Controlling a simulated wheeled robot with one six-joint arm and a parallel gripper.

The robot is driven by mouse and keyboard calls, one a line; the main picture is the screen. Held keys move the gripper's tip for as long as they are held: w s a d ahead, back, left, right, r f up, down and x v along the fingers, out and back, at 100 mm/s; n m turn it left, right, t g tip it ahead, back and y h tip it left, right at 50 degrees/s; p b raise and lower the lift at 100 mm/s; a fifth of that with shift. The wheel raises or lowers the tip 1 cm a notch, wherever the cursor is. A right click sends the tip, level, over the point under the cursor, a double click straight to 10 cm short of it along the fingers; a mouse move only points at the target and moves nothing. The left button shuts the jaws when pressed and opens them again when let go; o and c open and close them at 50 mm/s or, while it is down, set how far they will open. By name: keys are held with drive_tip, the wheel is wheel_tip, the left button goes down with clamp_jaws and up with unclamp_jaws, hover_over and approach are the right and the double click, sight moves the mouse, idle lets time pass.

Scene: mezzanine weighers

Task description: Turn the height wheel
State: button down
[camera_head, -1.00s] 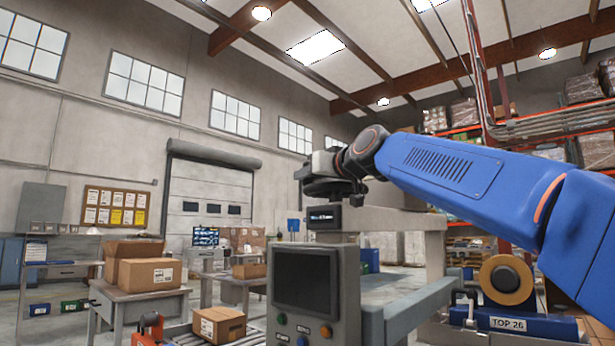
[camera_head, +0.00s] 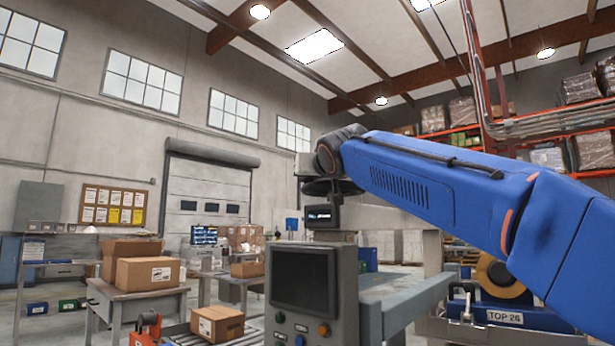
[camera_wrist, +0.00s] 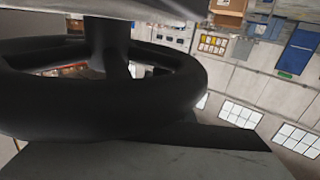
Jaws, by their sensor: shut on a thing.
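The black height wheel (camera_head: 332,187) sits on top of the weigher's post, just above a small dark display (camera_head: 322,217). Its thick rim and hub also show upside down in the wrist view (camera_wrist: 100,100), filling the left half. My gripper (camera_wrist: 200,138) is shut on the height wheel at its rim. One grey finger with a dark pad lies against the rim in the wrist view; the other finger is hard to make out. In the head view my blue arm comes from the right, and its wrist largely hides the gripper. The display's reading is too small to read.
A grey control panel (camera_head: 304,280) with a dark screen and coloured buttons stands below the wheel. A tape roll (camera_head: 499,278) sits in a blue unit marked TOP 26 at right. Cardboard boxes (camera_head: 148,273) stand on a table at left.

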drive_tip(key=shift+w+d+m+t+h, duration=0.25)
drive_tip(key=shift+w+m+h, duration=0.15)
drive_tip(key=shift+m+h, duration=0.55)
drive_tip(key=shift+w+d+m+t+h, duration=0.2)
drive_tip(key=shift+w+m+h, duration=0.3)
drive_tip(key=shift+h, duration=0.85)
drive_tip(key=shift+d+f+m+h, duration=0.1)
drive_tip(key=shift+d+m+h, duration=0.05)
drive_tip(key=shift+m+h, duration=0.15)
drive_tip(key=c, duration=1.6)
unclamp_jaws()
drive_tip(key=shift+o, duration=0.2)
drive_tip(key=s, duration=1.7)
drive_tip(key=shift+s+d, duration=0.2)
